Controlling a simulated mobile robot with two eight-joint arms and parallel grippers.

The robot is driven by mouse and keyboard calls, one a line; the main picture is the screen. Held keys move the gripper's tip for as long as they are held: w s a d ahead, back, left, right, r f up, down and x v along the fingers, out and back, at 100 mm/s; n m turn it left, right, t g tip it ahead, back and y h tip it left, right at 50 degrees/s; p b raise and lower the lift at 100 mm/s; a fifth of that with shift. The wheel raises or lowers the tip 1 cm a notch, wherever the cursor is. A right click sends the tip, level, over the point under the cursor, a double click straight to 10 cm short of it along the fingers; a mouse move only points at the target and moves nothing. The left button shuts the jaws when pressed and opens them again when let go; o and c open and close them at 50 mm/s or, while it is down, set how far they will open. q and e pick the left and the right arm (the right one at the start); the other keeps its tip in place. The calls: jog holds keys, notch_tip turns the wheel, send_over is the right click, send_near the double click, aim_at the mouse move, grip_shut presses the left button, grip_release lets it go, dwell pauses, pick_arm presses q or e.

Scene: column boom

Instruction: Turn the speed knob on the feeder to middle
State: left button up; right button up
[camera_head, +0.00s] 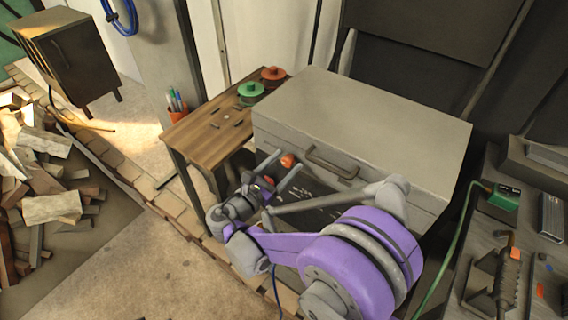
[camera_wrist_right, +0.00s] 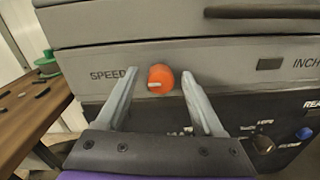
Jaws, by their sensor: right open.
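The feeder is a large grey box (camera_head: 365,115) with a lid handle and a dark lower panel. Its orange-red speed knob (camera_head: 288,161) sits on the front face. In the right wrist view the knob (camera_wrist_right: 161,78) is beside the word SPEED, and its pale pointer mark points to the left. My right gripper (camera_head: 280,165) is open, with one finger on each side of the knob. In the right wrist view the fingers (camera_wrist_right: 159,76) show gaps to the knob on both sides; I cannot tell whether the tips reach it in depth. My left gripper is out of view.
A wooden side table (camera_head: 212,132) with green and red round items stands left of the feeder, with an orange pen cup (camera_head: 178,116) near it. A dark bench (camera_head: 500,255) with tools is at right. A black knob (camera_wrist_right: 263,145) and a blue button (camera_wrist_right: 304,133) sit below.

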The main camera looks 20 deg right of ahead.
grip_shut()
jog(key=shift+m, duration=0.4)
jog(key=m, duration=0.3)
jog(key=shift+b, duration=0.35)
jog(key=m, duration=0.4)
jog(key=shift+s, duration=0.1)
jog(key=m, duration=0.5)
jog(key=shift+b, duration=0.3)
jog(key=m, duration=0.4)
jog(key=shift+m+y, duration=0.3)
